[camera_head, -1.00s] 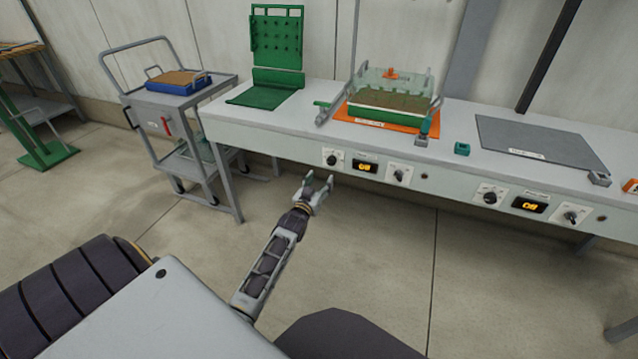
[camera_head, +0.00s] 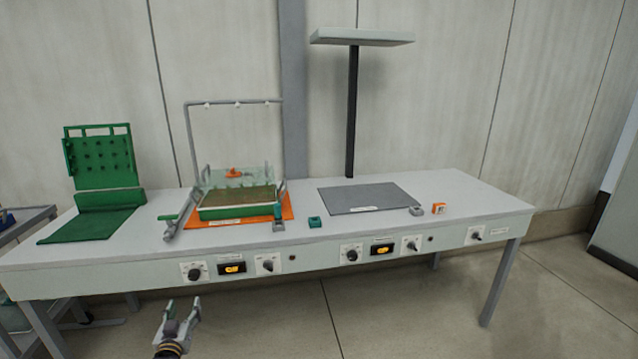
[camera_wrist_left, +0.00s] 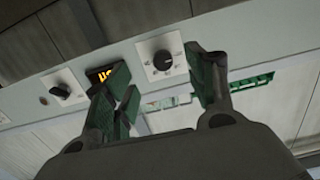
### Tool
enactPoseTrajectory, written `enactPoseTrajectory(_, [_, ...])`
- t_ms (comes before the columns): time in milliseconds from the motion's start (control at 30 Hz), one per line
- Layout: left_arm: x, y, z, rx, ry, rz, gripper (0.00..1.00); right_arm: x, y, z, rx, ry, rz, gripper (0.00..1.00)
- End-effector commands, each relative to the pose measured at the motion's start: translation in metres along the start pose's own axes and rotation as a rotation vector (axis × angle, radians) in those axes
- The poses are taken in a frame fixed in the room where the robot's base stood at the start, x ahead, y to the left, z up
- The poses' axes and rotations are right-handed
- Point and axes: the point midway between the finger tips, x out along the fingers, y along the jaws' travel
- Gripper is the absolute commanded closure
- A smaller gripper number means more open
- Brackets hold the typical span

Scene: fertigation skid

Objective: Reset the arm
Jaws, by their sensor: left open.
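My left gripper (camera_head: 182,312) is open and empty. In the head view it is at the lower left, in front of the workbench (camera_head: 470,200) and below its left control panel. In the left wrist view its two green-padded fingers (camera_wrist_left: 168,92) stand apart with nothing between them. A black knob (camera_wrist_left: 163,60) on a white plate and a lit display (camera_wrist_left: 101,75) on the bench front show beyond the fingers. My right gripper is in neither view.
On the bench are a green pegboard stand (camera_head: 100,160), a tray with a clear cover on an orange mat (camera_head: 240,222), a small teal block (camera_head: 314,222) and a grey mat (camera_head: 365,197). A lamp (camera_head: 362,37) stands behind. Floor (camera_head: 400,320) in front is clear.

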Motion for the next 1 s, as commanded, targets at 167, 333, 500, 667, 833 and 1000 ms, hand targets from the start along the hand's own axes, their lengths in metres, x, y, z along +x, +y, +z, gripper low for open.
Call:
enactPoseTrajectory(167, [-0.002,-0.003,0.029,0.015,-0.133,-0.01,0.44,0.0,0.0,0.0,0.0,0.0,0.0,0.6])
enactPoseTrajectory(333, [-0.009,-0.004,0.054,0.031,-0.275,-0.018,0.44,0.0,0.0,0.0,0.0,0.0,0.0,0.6])
enactPoseTrajectory(500, [-0.018,0.001,0.071,0.044,-0.406,-0.013,0.44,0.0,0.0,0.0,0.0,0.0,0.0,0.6])
enactPoseTrajectory(667, [-0.031,0.013,0.082,0.061,-0.523,0.006,0.44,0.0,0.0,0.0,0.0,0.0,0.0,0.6])
enactPoseTrajectory(833, [-0.048,0.034,0.089,0.083,-0.64,0.04,0.44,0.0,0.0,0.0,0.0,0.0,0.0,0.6])
enactPoseTrajectory(1000, [-0.074,0.059,0.098,0.116,-0.762,0.087,0.44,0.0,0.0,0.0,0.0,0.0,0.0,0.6])
